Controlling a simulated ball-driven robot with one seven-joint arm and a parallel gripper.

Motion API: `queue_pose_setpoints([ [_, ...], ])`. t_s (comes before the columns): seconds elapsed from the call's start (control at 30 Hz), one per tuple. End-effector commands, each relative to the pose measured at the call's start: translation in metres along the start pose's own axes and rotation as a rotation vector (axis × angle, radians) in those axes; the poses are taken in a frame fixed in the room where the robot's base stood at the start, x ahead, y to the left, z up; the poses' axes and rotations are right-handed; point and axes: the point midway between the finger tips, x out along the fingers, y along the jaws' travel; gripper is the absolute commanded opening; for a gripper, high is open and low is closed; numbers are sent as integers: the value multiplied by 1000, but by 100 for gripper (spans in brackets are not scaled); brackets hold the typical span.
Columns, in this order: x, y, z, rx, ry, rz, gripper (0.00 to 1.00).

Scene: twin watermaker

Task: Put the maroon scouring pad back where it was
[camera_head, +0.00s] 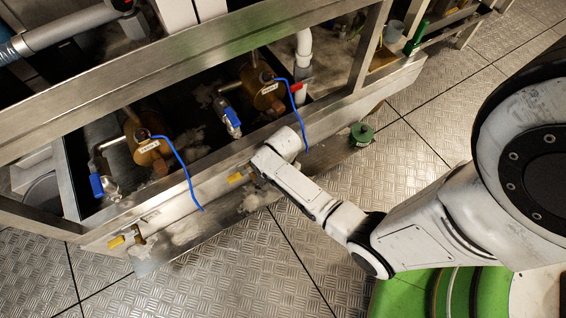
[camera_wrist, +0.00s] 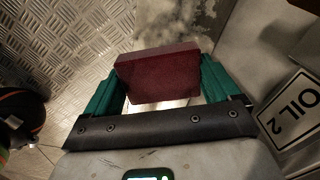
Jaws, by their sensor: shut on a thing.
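The maroon scouring pad (camera_wrist: 160,76) is a dark red block in the wrist view. My gripper (camera_wrist: 158,84) has its green fingers on either side of the pad and is shut on it. Below the pad in the wrist view is a pale, worn surface. In the head view my white arm reaches to the front edge of the metal frame, and its wrist (camera_head: 283,146) hides the gripper and the pad.
A metal-framed skid (camera_head: 330,112) holds brass pumps (camera_head: 147,148) with blue cables. Yellow-handled valves (camera_head: 237,178) stick out along its front. A green capped item (camera_head: 361,134) stands right of my wrist. An OIL 2 label (camera_wrist: 290,108) is close on the right. Tread-plate floor (camera_head: 240,270) is clear in front.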

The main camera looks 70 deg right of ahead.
Motion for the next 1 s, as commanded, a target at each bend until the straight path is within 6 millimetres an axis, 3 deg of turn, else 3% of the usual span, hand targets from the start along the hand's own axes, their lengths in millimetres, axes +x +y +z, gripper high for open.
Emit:
queue_pose_setpoints([
  [0.2, 34, -3, 0, 1, 0, 1, 61],
  [0.63, 38, -3, 0, 0, 0, -1, 61],
  [0.67, 37, -3, 0, 0, 0, -1, 91],
  [0.7, 37, -3, 0, 0, 0, -1, 95],
  [0.77, 37, -3, 0, 0, 0, -1, 100],
  [1.0, 35, -3, 0, 0, 0, -1, 100],
])
